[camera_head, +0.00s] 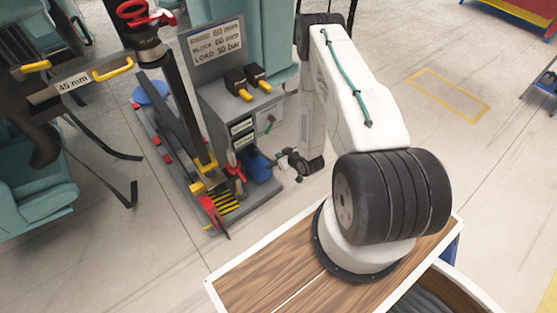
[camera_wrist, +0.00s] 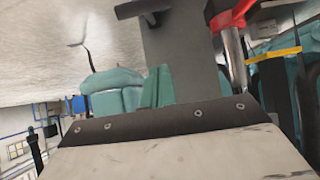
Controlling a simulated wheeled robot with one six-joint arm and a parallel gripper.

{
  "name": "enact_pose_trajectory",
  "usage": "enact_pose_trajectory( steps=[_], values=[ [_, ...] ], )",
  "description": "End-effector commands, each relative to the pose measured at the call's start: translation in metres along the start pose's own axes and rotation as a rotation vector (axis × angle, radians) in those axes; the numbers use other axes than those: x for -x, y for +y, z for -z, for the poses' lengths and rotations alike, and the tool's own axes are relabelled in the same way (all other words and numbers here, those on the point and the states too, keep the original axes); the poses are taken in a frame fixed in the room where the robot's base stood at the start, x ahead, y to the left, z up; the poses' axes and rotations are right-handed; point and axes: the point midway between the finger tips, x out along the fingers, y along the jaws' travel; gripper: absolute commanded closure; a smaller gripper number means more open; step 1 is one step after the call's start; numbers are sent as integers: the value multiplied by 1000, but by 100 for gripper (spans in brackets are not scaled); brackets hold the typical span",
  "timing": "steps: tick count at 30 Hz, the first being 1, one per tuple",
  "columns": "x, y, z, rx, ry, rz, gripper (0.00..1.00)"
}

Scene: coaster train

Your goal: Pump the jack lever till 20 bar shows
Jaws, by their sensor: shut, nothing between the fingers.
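The jack stand (camera_head: 193,150) is at the left middle of the head view, with a dark upright column. A red lever-like part (camera_head: 215,217) is at its foot; I cannot tell whether it is the jack lever. A grey cabinet (camera_head: 225,105) stands beside the column. Any pressure gauge reading is too small to read. My gripper (camera_head: 284,160) hangs at the end of my arm, right of the cabinet near a blue part (camera_head: 258,165). It is shut and empty, apart from the red part. In the wrist view, a red part (camera_wrist: 231,45) is near the top right.
A sign (camera_head: 215,45) on the cabinet gives 60 mm, a 60 mm block and load 30 bar. A beam labelled 45 mm (camera_head: 75,82) juts in from the left, with yellow handles. Yellow-tipped black blocks (camera_head: 248,85) sit on the cabinet.

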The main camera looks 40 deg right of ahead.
Motion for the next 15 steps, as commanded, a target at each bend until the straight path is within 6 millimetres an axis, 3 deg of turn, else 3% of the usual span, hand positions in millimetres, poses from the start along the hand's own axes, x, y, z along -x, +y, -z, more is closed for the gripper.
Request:
enact_pose_trajectory(
  steps=[5, 15],
  values=[
    [-26, 14, -4, -10, 0, -17, 100],
    [-93, 16, -11, -13, -5, -19, 100]
  ],
)
